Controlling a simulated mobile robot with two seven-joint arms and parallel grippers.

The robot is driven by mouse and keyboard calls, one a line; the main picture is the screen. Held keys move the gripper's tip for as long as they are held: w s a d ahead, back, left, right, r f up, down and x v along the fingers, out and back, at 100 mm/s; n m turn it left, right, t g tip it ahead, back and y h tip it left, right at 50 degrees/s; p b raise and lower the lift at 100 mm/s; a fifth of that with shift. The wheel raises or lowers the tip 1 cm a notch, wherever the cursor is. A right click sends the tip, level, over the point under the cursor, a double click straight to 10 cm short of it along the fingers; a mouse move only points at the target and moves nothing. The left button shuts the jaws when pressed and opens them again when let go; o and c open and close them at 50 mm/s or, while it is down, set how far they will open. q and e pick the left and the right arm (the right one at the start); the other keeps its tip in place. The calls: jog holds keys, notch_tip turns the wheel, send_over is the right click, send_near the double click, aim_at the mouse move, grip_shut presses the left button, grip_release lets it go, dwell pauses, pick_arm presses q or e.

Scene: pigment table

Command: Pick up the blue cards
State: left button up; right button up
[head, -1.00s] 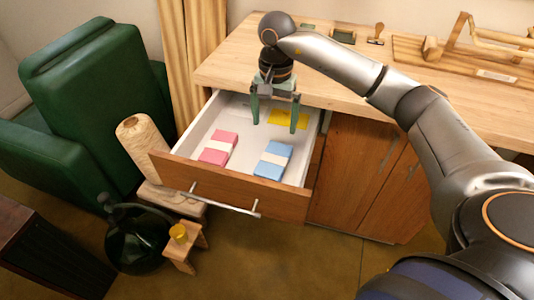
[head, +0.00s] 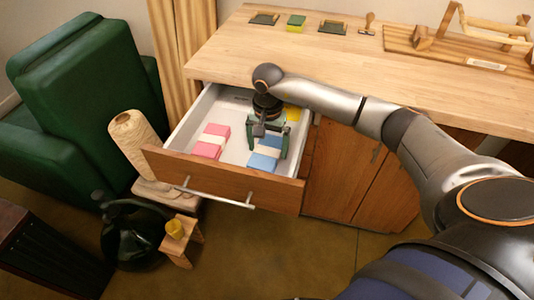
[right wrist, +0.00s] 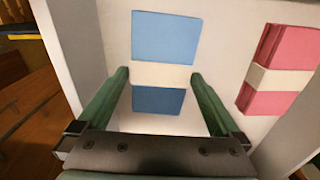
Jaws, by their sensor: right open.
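The blue cards (head: 263,161) lie in the open drawer (head: 228,187), a stack with a white band around its middle. In the right wrist view the blue cards (right wrist: 165,38) lie between and just beyond my fingers, one finger off each end of the white band. My right gripper (head: 264,153) is open and empty, reaching down into the drawer over the cards. It also shows in the right wrist view (right wrist: 160,88). Whether the fingers touch the stack I cannot tell. My left gripper is not in view.
A pink card stack (head: 211,142) with a white band lies to the left in the drawer. Yellow cards (head: 292,113) lie at the drawer's back right. The wooden tabletop (head: 330,65) overhangs behind.

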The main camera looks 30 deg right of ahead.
jog(key=shift+c, duration=0.2)
jog(key=c, duration=1.2)
jog(key=shift+r, duration=0.15)
jog(key=shift+c, duration=0.2)
